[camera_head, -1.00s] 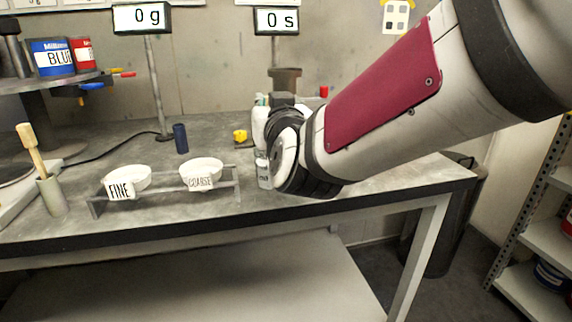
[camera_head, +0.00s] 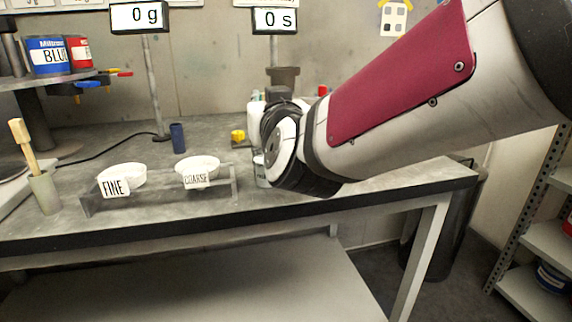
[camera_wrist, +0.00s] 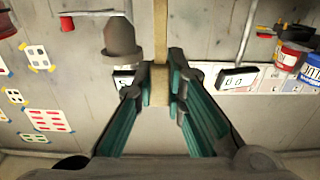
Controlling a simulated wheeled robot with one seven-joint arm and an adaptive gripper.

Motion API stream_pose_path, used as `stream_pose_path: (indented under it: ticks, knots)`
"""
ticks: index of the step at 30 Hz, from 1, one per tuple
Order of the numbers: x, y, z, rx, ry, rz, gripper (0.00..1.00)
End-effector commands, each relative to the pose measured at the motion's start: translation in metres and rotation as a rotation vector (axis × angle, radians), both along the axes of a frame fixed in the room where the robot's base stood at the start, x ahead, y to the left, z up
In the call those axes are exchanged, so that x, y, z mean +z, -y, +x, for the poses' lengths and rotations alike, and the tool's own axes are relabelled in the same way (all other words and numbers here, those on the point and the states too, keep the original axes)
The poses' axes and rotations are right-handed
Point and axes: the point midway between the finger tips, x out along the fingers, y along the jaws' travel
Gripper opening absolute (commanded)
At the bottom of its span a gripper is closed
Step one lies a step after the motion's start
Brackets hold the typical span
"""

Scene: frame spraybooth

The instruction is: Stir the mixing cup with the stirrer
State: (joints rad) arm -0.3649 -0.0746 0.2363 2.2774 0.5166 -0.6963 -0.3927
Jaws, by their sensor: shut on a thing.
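In the wrist view my gripper (camera_wrist: 160,88) has its teal fingers closed on a pale wooden stick, the stirrer (camera_wrist: 160,35). In the head view my wrist hides the fingers and the held stirrer. A pale container (camera_head: 261,172), partly hidden behind my wrist, stands on the table. I cannot tell whether it is the mixing cup, or whether the stirrer is in it.
The table (camera_head: 330,205) carries white bowls marked FINE (camera_head: 122,176) and COARSE (camera_head: 198,168) in a rack. A wooden-handled tool (camera_head: 24,145) stands in a grey holder (camera_head: 44,192). A dark blue cylinder (camera_head: 177,137) and a yellow object (camera_head: 238,135) stand behind. Displays read 0 g and 0 s.

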Motion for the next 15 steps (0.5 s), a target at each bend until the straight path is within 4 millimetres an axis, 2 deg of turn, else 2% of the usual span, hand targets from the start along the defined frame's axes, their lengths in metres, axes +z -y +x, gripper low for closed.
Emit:
stream_pose_path:
  ticks: [9, 15]
  knots:
    - [0.001, 0.0, 0.0, 0.0, 0.0, 0.0, 0.0]
    - [0.013, 0.0, 0.0, 0.0, 0.001, 0.0, 0.0]
